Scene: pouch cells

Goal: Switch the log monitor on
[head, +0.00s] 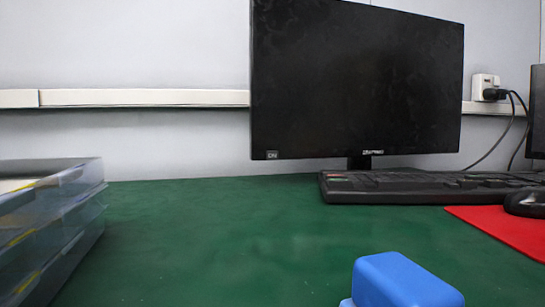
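A black monitor (355,80) stands at the back of the green table, right of the middle in the head view. Its screen is dark and shows no picture. It rests on a short black stand (359,162), partly hidden behind a keyboard. A small label sits at its lower left corner and a brand mark at the middle of its lower edge. I cannot make out a power button. A second dark screen (537,112) is cut off at the right edge. My gripper is not in view.
A black keyboard (400,187) lies before the monitor. A black mouse (526,203) lies on a red mat (500,226) at right. Stacked clear trays (50,225) stand at left. A blue block-like object (400,281) is at the front. The green table (220,235) is clear mid-left.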

